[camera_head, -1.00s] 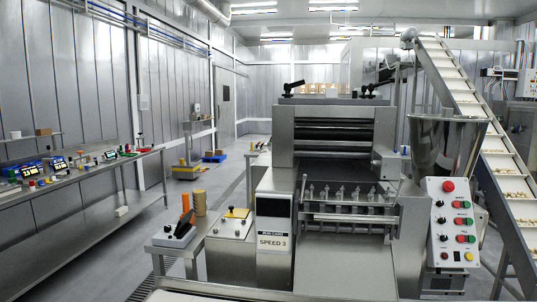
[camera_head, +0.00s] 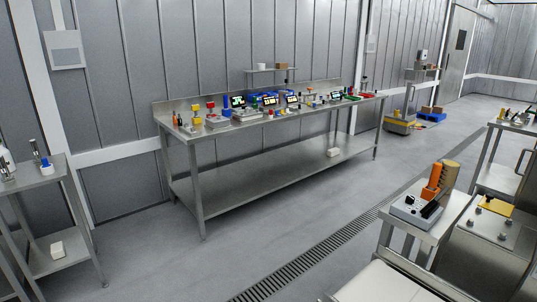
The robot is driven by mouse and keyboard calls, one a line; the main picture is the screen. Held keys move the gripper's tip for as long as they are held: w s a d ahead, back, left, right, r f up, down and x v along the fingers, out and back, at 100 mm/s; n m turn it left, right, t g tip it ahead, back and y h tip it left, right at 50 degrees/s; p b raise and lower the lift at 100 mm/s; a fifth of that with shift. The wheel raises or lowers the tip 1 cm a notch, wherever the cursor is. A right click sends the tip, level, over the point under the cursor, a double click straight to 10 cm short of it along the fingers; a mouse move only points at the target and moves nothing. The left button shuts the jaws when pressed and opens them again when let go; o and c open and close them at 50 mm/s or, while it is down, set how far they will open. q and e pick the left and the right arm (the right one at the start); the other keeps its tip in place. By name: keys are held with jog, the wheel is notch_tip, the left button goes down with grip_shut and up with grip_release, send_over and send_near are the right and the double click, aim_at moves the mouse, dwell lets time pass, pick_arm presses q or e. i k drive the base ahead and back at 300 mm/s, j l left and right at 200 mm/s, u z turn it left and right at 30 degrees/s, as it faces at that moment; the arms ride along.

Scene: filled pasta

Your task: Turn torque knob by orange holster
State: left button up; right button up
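An upright orange holster-like piece (camera_head: 433,181) stands on a small steel side table (camera_head: 447,219) at the right. In front of it sits a grey device (camera_head: 411,208) with a black part on top. Small details on the device are too small to make out, and I cannot pick out a torque knob for certain. Small orange items (camera_head: 178,119) also show at the left end of the long bench (camera_head: 190,136), too small to identify. Neither of my grippers is in view.
A tan cylinder (camera_head: 449,177) stands behind the orange piece. A steel machine housing (camera_head: 486,240) with a yellow plate is at the right. Another steel stand (camera_head: 35,182) is at the left. Open floor (camera_head: 270,225) with a drain grate (camera_head: 300,262) lies between.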

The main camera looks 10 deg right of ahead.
aim_at(409, 200)
jog(key=i+j+u, duration=0.2)
jog(key=i+u, duration=0.15)
jog(key=i, duration=0.15)
jog(key=i+u, duration=0.4)
jog(key=i+z, duration=0.35)
jog(key=i, duration=0.3)
jog(key=i+j+z, duration=0.25)
jog(key=i+z, duration=0.15)
jog(key=i, duration=0.25)
jog(key=i+l+z, duration=0.1)
jog(key=z, duration=0.35)
jog(key=i+z, duration=0.25)
jog(key=z, duration=0.2)
jog(key=i+z, duration=0.2)
jog(key=z, duration=0.25)
jog(key=i+j+z, duration=0.15)
jog(key=z, duration=0.3)
jog(key=i+j+z, duration=0.2)
jog(key=z, duration=0.2)
jog(key=i+z, duration=0.25)
jog(key=z, duration=0.2)
jog(key=i+j+z, duration=0.15)
jog(key=z, duration=0.35)
jog(key=i+j+z, duration=0.3)
jog(key=z, duration=0.15)
jog(key=i+j+u, duration=0.15)
jog(key=i+u, duration=0.6)
